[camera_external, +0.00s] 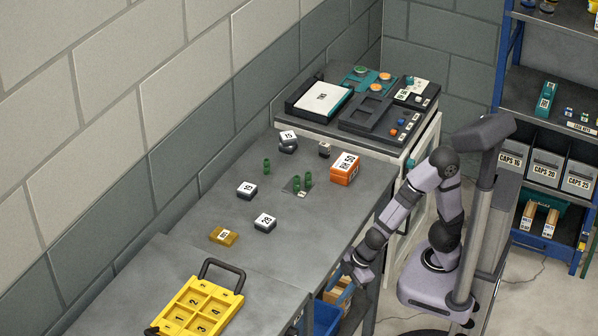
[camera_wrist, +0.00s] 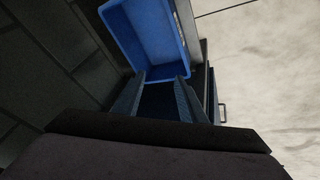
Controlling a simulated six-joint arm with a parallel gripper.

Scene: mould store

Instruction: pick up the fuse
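I cannot tell which thing is the fuse; nothing in view is clearly one. Small green cylinders stand on the bench: one alone (camera_external: 266,166) and a pair (camera_external: 302,181) on a small grey plate. My gripper (camera_external: 350,272) is at the bench's front edge, low and away from these. In the wrist view my gripper's two fingers (camera_wrist: 161,80) are apart with nothing between them. They point toward a blue bin (camera_wrist: 143,34), which also shows below the bench edge (camera_external: 326,316).
On the bench (camera_external: 205,268) are numbered blocks (camera_external: 264,222), a yellow block (camera_external: 223,236), an orange box (camera_external: 344,168) and a yellow numbered tray (camera_external: 172,292). A panel with fittings (camera_external: 370,118) is at the back. Shelves (camera_external: 548,113) stand right.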

